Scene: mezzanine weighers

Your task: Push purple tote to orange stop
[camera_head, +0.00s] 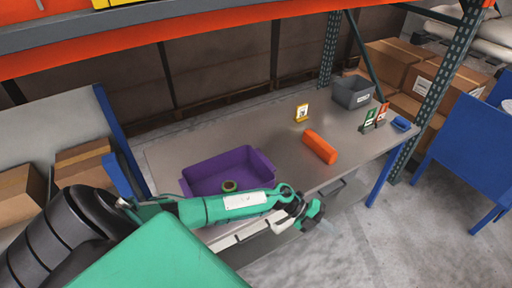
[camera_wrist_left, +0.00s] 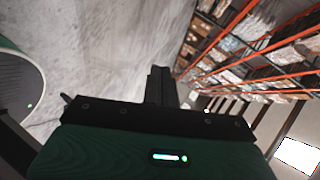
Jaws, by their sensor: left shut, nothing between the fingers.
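The purple tote (camera_head: 218,160) sits on the grey metal bench (camera_head: 285,125), left of the middle in the head view. My left gripper (camera_head: 318,217) is right of the tote, near the bench's front edge, shut and empty. In the left wrist view its closed fingers (camera_wrist_left: 160,86) point away over grey floor. My right gripper is not seen.
A yellow sign holder (camera_head: 301,113) stands behind the stop. A grey bin (camera_head: 352,92), green and red cards (camera_head: 374,118) and a small blue tray (camera_head: 401,124) are at the bench's right end. A shelf beam (camera_head: 220,32) crosses above.

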